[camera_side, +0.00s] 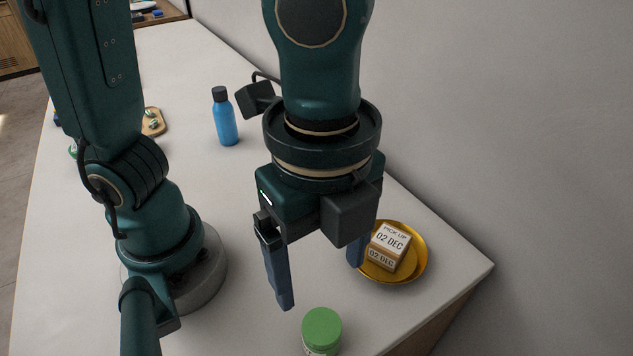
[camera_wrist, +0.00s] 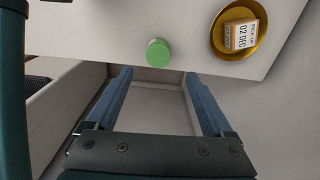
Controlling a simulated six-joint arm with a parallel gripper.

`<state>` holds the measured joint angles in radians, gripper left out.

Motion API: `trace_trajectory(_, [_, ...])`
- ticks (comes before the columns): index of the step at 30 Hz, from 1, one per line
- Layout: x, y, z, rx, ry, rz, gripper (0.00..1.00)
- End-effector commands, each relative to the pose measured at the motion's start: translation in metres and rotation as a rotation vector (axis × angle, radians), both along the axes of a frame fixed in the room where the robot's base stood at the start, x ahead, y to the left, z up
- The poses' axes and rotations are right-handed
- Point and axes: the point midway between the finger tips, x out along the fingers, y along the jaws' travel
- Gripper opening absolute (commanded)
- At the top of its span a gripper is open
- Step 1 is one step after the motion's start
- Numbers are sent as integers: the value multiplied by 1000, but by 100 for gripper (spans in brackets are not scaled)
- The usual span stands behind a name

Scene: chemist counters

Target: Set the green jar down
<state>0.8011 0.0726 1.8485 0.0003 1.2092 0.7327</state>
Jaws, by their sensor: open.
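The green jar (camera_side: 322,330) stands upright on the white counter near its front edge, its lower part cut off by the bottom of the side view. In the wrist view the jar's green lid (camera_wrist: 158,53) shows beyond the fingertips, close to the counter edge. My gripper (camera_side: 320,285) is open and empty, its two blue fingers wide apart and pointing down. In the side view it appears above and behind the jar. In the wrist view the fingers (camera_wrist: 157,78) are apart with nothing between them, and the jar is clear of both.
A gold bowl (camera_side: 420,268) holding a box (camera_side: 391,238) marked "02 DEC" sits right of my gripper; one finger overlaps it in the side view. A blue bottle (camera_side: 225,120) stands farther back. The counter's right edge meets a wall.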

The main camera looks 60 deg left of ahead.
Motion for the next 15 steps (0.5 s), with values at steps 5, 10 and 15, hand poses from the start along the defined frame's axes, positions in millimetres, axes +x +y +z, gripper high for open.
trace_trajectory(5, [19,37,14,-78,-75,330,86])
trace_trajectory(10, [30,91,22,-193,-192,826,86])
trace_trajectory(15, [29,131,20,-300,-301,1234,86])
